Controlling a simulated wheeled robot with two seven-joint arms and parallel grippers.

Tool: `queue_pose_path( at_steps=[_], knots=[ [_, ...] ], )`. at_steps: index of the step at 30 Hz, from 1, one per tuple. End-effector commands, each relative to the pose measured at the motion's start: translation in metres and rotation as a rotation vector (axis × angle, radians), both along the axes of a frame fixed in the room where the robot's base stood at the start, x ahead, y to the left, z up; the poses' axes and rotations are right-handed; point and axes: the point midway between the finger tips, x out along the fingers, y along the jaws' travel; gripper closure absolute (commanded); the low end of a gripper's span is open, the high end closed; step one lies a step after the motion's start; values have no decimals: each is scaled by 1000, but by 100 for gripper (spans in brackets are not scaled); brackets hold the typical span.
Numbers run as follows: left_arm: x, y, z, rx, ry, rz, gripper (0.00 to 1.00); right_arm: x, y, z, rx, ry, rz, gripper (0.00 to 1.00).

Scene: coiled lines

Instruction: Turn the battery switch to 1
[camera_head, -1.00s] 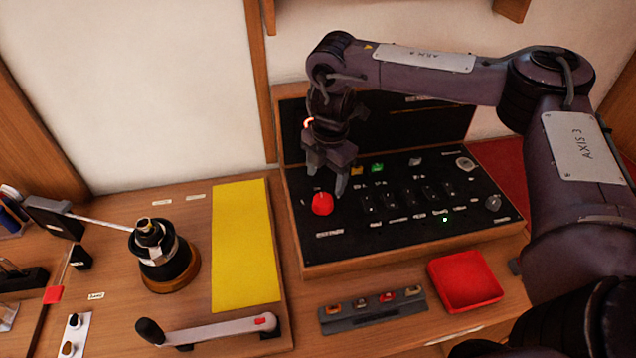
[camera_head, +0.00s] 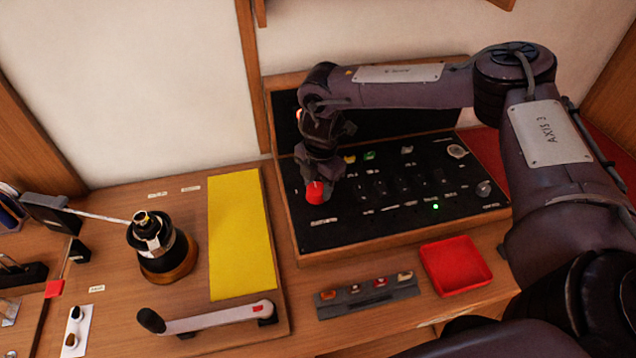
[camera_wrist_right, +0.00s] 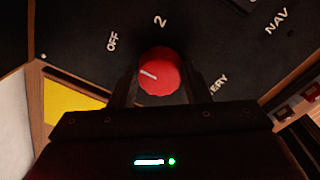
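The battery switch is a red round knob (camera_head: 316,192) at the left of the black panel. In the right wrist view the knob (camera_wrist_right: 159,73) has a white pointer line directed to the left and slightly up. The labels OFF and 2 show above it; a 1 is not visible. My right gripper (camera_head: 318,180) is down over the knob, with one finger on each side. In the wrist view the fingers (camera_wrist_right: 160,85) lie close along both sides; whether they press on it cannot be told. My left gripper is not in view.
The panel (camera_head: 350,236) also carries several small switches and a lit green lamp (camera_head: 435,207). A red tray (camera_head: 455,266) and a grey holder with small coloured pieces (camera_head: 368,295) stand in front. A yellow sheet (camera_head: 240,235) and a black winch (camera_head: 160,248) are left.

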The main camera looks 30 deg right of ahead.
Motion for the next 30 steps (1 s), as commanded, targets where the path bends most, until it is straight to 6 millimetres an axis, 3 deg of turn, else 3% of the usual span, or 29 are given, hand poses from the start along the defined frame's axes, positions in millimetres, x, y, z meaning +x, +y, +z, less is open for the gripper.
queue_pose_path(
  at_steps=[1,3,14,30],
  knots=[
    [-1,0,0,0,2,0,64,0,0,0,0,-1,0,70],
    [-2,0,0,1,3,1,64,0,0,0,0,-1,0,80],
    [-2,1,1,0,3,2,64,1,0,1,2,0,61,80],
    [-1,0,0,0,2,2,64,2,1,0,2,-2,505,80]
  ],
)
